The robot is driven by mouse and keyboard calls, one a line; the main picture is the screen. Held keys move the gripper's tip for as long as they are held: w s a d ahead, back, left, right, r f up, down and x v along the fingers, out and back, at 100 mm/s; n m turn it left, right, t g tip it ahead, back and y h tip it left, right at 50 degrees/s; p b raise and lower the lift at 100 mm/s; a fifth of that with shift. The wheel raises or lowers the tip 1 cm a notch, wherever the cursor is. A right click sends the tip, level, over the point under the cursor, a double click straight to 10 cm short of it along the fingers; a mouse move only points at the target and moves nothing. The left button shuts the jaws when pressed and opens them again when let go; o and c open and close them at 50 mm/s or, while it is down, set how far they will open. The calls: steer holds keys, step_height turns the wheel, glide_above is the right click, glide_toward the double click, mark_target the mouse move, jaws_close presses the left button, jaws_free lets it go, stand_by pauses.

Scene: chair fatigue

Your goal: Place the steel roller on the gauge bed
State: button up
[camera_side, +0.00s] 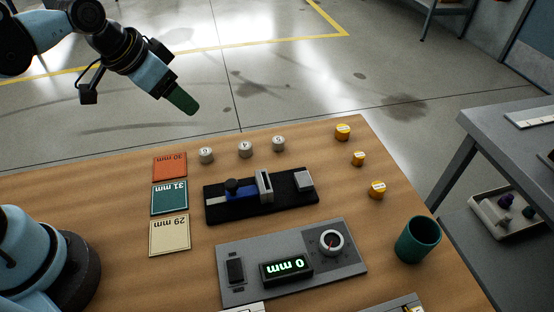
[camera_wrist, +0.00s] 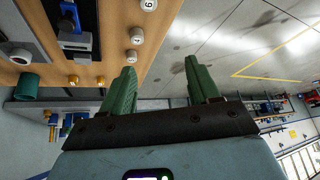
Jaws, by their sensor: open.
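Three steel rollers with numbered tops stand in a row at the back of the wooden table: left (camera_side: 206,155), middle (camera_side: 245,149) and right (camera_side: 278,144). They also show in the wrist view (camera_wrist: 136,33). The gauge bed (camera_side: 212,212) is a black base with a blue section, a dark knob, an upright metal plate and a metal block at its right end. No roller shows on it. My gripper (camera_side: 183,100) is above and behind the table's back left, apart from everything. Its green fingers are spread and empty in the wrist view (camera_wrist: 162,88).
Orange (camera_side: 170,165), teal (camera_side: 169,198) and cream (camera_side: 169,235) mm cards lie left of the bed. Several brass rollers (camera_side: 358,158) stand to its right. A grey readout box (camera_side: 235,292) showing 0 mm lies in front. A green cup (camera_side: 417,240) stands at front right.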

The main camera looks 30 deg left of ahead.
steer(key=w+d+m+g+h, duration=0.1)
steer(key=w+d+m, duration=0.25)
steer(key=w, duration=0.25)
steer(key=m+g+h, duration=0.1)
steer(key=m+g, duration=0.1)
steer(key=m, duration=0.2)
glide_toward(277, 139)
steer(key=f, duration=0.3)
steer(key=shift+w+d+f+h, duration=0.3)
steer(key=shift+w+f, duration=0.1)
steer(key=shift+x, duration=2.6)
steer(key=shift+d, duration=0.2)
jaws_close()
steer(key=shift+r, duration=0.15)
